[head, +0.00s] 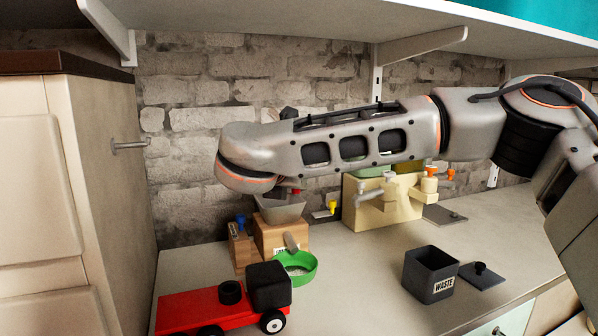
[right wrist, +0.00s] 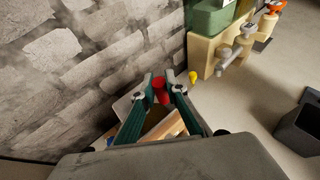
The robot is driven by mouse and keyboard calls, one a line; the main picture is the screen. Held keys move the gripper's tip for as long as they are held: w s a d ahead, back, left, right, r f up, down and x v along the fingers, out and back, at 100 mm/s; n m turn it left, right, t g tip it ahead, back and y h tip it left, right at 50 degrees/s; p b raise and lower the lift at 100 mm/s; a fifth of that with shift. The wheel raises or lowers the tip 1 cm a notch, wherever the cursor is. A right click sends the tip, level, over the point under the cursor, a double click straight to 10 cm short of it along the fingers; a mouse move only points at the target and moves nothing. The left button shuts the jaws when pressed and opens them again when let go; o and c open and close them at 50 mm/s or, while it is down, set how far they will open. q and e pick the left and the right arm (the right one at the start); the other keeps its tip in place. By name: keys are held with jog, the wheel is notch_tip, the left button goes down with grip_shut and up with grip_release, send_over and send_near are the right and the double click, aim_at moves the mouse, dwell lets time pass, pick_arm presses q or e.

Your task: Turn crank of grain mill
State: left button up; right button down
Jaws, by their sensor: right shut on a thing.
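The grain mill (head: 281,232) is a wooden box with a grey hopper (head: 281,209) on top, standing on the counter near the brick wall. My right arm reaches across from the right above it, and its wrist hides much of the hopper's top. In the right wrist view my right gripper (right wrist: 164,84) is shut on a red knob (right wrist: 160,91), which appears to be the crank's handle above the hopper. A bit of the red knob also shows in the head view (head: 296,191). The crank's arm is mostly hidden. My left gripper is not in view.
A green ring-shaped bowl (head: 308,270) and a red toy truck (head: 195,306) stand in front of the mill. A cream dispenser (head: 375,208) is to the right, with a dark waste bin (head: 430,276) before it. A shelf (head: 330,22) overhangs the counter.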

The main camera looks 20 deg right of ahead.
jog(key=shift+s+a+r+m+g+h+p, duration=0.2)
jog(key=shift+m+g+h+p, duration=0.1)
jog(key=shift+m+h, duration=0.15)
jog(key=shift+s+a+r+m+g+h+p, duration=0.15)
jog(key=shift+m+g+h+p, duration=0.15)
jog(key=shift+m+h, duration=0.15)
jog(key=shift+s+a+f+m+g+h+p, duration=0.15)
jog(key=shift+a+m+g+h+p, duration=0.1)
jog(key=shift+m+g+h+p, duration=0.5)
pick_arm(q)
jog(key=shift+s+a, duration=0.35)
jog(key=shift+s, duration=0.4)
pick_arm(e)
jog(key=shift+a+f+m+g+h, duration=0.1)
jog(key=shift+f+m+g+h, duration=0.15)
jog(key=shift+m+g, duration=0.4)
jog(key=c, duration=2)
grip_release()
jog(key=shift+r, duration=0.1)
